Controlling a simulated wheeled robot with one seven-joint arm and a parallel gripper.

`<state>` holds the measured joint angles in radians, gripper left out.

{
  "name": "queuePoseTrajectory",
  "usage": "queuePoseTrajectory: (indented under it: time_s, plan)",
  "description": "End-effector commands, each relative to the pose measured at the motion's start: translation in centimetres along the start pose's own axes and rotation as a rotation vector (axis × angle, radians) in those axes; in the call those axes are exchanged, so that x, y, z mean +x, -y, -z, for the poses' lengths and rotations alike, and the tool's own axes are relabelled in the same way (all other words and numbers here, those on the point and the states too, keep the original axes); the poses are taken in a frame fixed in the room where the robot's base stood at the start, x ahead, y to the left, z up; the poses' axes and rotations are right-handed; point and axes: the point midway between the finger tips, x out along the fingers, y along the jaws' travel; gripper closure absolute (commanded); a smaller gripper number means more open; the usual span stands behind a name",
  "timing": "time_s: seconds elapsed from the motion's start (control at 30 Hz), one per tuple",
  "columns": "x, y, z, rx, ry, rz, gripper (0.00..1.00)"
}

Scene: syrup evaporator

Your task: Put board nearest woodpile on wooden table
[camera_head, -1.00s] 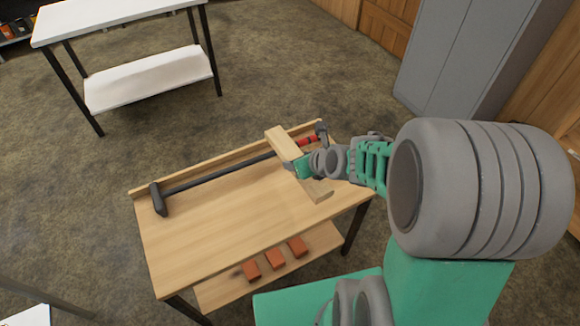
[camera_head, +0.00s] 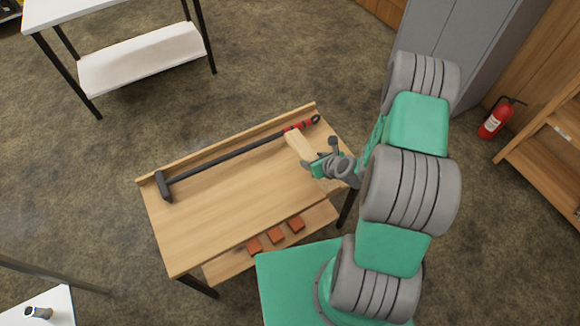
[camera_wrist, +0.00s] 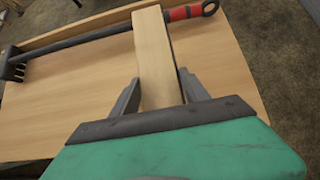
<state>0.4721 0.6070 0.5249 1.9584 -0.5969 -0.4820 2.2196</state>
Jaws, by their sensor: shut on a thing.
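A plain light wooden board (camera_head: 298,145) is held by my gripper (camera_head: 322,166) over the right end of the wooden table (camera_head: 225,205). In the wrist view the board (camera_wrist: 153,50) lies lengthwise between the two grey fingers (camera_wrist: 158,95), which are shut on it. Its far end reaches to the handle of the rake-like tool. My gripper hides part of the board in the head view. I cannot tell whether the board touches the tabletop. No woodpile shows.
A long tool with a black head and red grip (camera_head: 235,155) lies along the table's back edge. Several orange-red blocks (camera_head: 275,236) sit on its lower shelf. A white table (camera_head: 110,15) stands back left, a grey cabinet (camera_head: 460,50) back right, and a fire extinguisher (camera_head: 495,120) at right.

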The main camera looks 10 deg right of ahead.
Motion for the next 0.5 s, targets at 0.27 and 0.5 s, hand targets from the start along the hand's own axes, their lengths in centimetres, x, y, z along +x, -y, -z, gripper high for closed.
queuePoseTrajectory:
  time_s: [0.27,0.5]
  plan:
    - [6.3,-2.6,0.7,0.000,0.002,-0.003,1.00]
    - [8.9,-3.1,2.2,0.003,0.001,-0.001,1.00]
